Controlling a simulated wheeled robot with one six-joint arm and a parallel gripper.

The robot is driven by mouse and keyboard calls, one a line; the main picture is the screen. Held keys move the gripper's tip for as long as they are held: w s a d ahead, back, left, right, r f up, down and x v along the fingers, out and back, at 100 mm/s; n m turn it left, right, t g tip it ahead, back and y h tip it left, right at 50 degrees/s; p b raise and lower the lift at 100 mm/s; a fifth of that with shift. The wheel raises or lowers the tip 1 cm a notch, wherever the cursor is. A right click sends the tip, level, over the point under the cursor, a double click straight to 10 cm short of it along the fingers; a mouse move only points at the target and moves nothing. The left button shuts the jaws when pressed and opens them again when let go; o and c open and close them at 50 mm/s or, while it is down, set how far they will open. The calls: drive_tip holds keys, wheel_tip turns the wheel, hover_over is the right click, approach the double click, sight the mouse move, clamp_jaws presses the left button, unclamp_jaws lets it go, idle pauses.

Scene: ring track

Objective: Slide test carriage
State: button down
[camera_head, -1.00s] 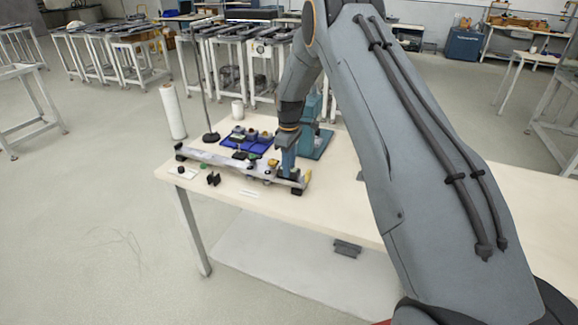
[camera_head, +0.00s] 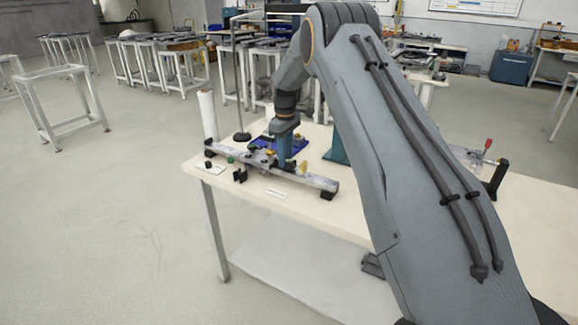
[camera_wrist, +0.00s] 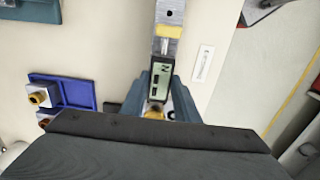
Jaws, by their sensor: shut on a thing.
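The long silver track (camera_head: 322,181) lies near the front edge of the table, with dark feet at its ends. My gripper (camera_head: 286,163) points down over the middle of the track. In the wrist view, its two blue fingers (camera_wrist: 160,95) are on either side of the carriage (camera_wrist: 161,76), which has a small green-grey display. The gripper is shut on the carriage, which sits on the track. A yellow piece (camera_wrist: 168,32) shows on the track beyond it. The carriage's lower end is hidden behind the dark gripper body.
A blue tray (camera_wrist: 77,93) with small metal parts lies beside the track. A white roll (camera_head: 208,115) and a thin stand (camera_head: 241,136) are behind the left end. A small black block (camera_head: 240,175) and a white strip (camera_head: 277,193) lie in front. The table's front edge is close.

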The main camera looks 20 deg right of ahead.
drive_tip(key=shift+w+a+b, duration=0.65)
drive_tip(key=shift+w+a, duration=0.55)
drive_tip(key=shift+w, duration=0.1)
drive_tip(key=shift+r, duration=0.1)
drive_tip(key=c, duration=1.4)
unclamp_jaws()
drive_tip(key=shift+a, duration=0.1)
drive_tip(key=shift+o, duration=0.2)
drive_tip(key=shift+r+b, duration=0.95)
drive_tip(key=shift+r, duration=2.9)
drive_tip(key=s+f+m, duration=0.3)
drive_tip(key=s+m, duration=0.1)
drive_tip(key=s, duration=1.8)
drive_tip(key=s+f+m, duration=0.3)
drive_tip(key=s+m, duration=0.2)
drive_tip(key=s, duration=1.7)
drive_tip(key=shift+d+f, duration=0.2)
drive_tip(key=shift+d, duration=0.1)
